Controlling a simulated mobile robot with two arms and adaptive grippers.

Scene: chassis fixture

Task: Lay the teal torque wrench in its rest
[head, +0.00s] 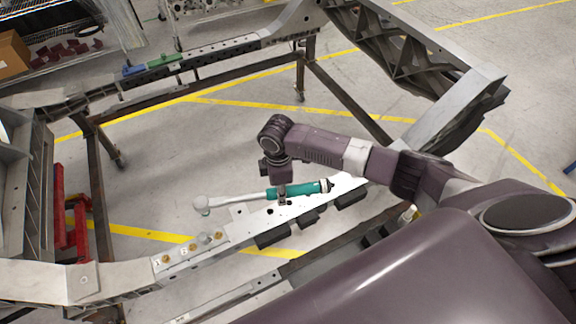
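The teal torque wrench (308,188) has a teal handle and a grey shaft ending in a round head at the left. It lies across the light metal rail in the picture, its head reaching past the rail's far edge. My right gripper (282,194) points down over the handle's left part, with its fingers closed about it. I cannot tell whether the wrench touches the rail. Black blocks (272,236) sit along the rail's near side; I cannot tell if they are the rest. My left gripper is not in view.
A plate with brass-coloured and grey fittings (190,248) is on the rail at the left. Blue (133,70) and green (165,60) pieces lie on the far rail. A red stand (68,220) is at the left. The frame's middle is open down to the floor.

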